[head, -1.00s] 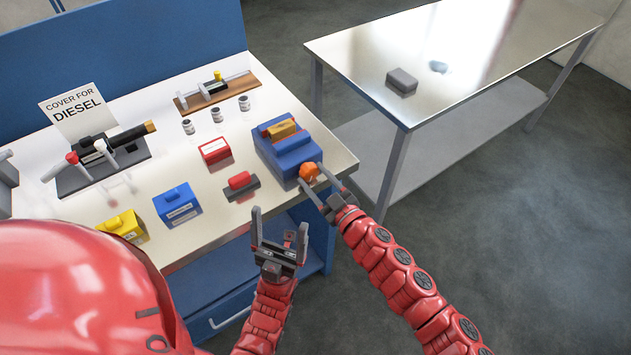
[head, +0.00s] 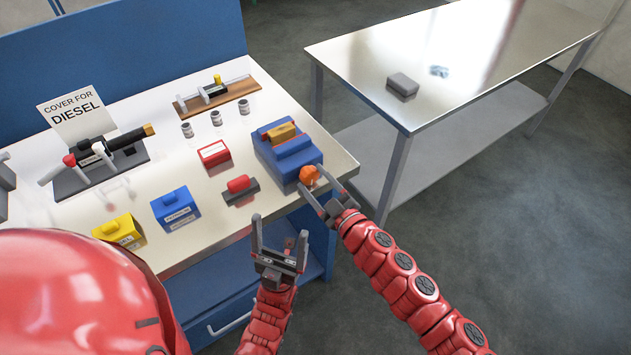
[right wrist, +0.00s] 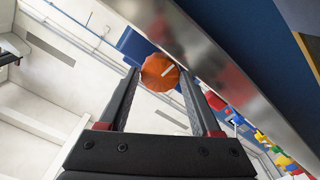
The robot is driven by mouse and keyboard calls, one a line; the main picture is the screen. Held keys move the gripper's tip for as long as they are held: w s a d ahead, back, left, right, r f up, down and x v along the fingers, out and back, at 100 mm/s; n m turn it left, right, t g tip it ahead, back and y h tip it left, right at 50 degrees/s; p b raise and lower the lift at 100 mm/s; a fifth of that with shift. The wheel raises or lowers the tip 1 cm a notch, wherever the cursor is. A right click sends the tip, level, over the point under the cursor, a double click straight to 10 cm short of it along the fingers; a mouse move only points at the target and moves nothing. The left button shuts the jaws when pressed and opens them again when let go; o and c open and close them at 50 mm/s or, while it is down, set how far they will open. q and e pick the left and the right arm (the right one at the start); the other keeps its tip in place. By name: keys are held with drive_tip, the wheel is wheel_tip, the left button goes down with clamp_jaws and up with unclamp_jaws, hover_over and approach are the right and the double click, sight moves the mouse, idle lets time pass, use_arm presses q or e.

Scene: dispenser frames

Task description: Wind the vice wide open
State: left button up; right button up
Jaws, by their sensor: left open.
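The blue vice (head: 289,158) stands at the right front corner of the workbench, with a tan block (head: 281,133) at its top. Its orange knob (head: 309,175) faces the front edge. My right gripper (head: 326,178) is at the knob, one finger on each side. In the right wrist view the knob (right wrist: 160,72) sits between the tips of my right gripper (right wrist: 160,78), which look open with narrow gaps beside it. A pale mark shows on the knob's face. My left gripper (head: 280,228) is open and empty in front of the bench edge.
On the workbench (head: 232,222) are a red-handled piece (head: 240,188), a red box (head: 214,153), a blue box (head: 175,207), a yellow box (head: 119,231) and a nozzle near the diesel sign (head: 73,108). A metal table (head: 450,50) stands right, across a gap.

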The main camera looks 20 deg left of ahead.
drive_tip(key=shift+o, duration=1.3)
